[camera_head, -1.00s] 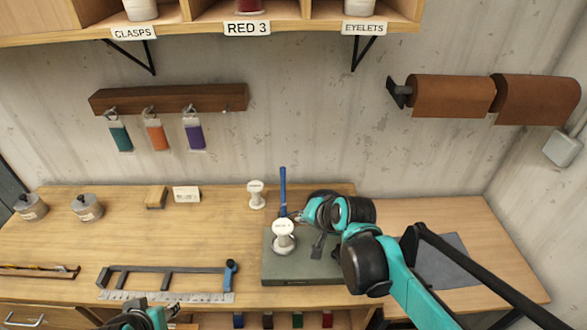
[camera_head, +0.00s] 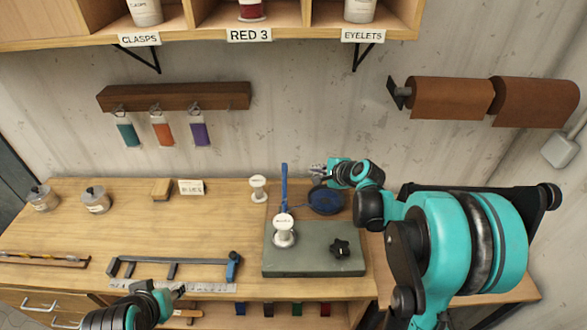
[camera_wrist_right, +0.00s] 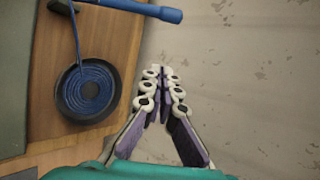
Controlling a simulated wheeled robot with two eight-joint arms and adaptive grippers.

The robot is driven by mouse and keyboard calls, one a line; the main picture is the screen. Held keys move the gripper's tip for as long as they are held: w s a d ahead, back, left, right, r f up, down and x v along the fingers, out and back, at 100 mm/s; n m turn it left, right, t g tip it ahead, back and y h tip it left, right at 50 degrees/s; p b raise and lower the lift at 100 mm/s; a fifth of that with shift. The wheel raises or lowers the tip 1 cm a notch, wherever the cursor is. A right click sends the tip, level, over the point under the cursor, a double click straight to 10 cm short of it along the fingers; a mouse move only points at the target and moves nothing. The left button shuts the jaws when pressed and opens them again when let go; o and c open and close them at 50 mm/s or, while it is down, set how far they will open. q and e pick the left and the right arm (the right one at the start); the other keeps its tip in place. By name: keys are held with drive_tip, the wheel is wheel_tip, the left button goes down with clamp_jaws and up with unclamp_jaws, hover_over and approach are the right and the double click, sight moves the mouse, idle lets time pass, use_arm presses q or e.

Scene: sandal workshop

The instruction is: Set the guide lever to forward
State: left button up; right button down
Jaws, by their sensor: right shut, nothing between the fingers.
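A lever with a blue handle (camera_head: 284,178) stands upright behind the grey block (camera_head: 312,268), near its left side; I take it to be the guide lever. Its blue grip (camera_wrist_right: 165,14) shows at the top of the right wrist view. My right gripper (camera_head: 318,172) is shut and empty, to the right of the lever and apart from it. In the right wrist view its fingertips (camera_wrist_right: 162,73) meet over bare wall. My left gripper (camera_head: 180,291) is low at the front edge of the bench; its fingers are too small to read.
A coil of blue cord in a dark dish (camera_head: 326,201) lies right of the lever. A white spool (camera_head: 284,232) and a black knob (camera_head: 340,248) are on the grey block. Another white spool (camera_head: 258,188) stands left of the lever. A dark frame (camera_head: 172,262) lies at front left.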

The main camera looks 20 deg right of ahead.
sight(284, 190)
drive_tip(key=w+a+f+b, duration=0.2)
drive_tip(key=w+a+f, duration=0.2)
drive_tip(key=w+a, duration=0.1)
drive_tip(key=shift+w+a, duration=0.3)
drive_tip(key=shift+w, duration=0.5)
drive_tip(key=shift+s, duration=0.15)
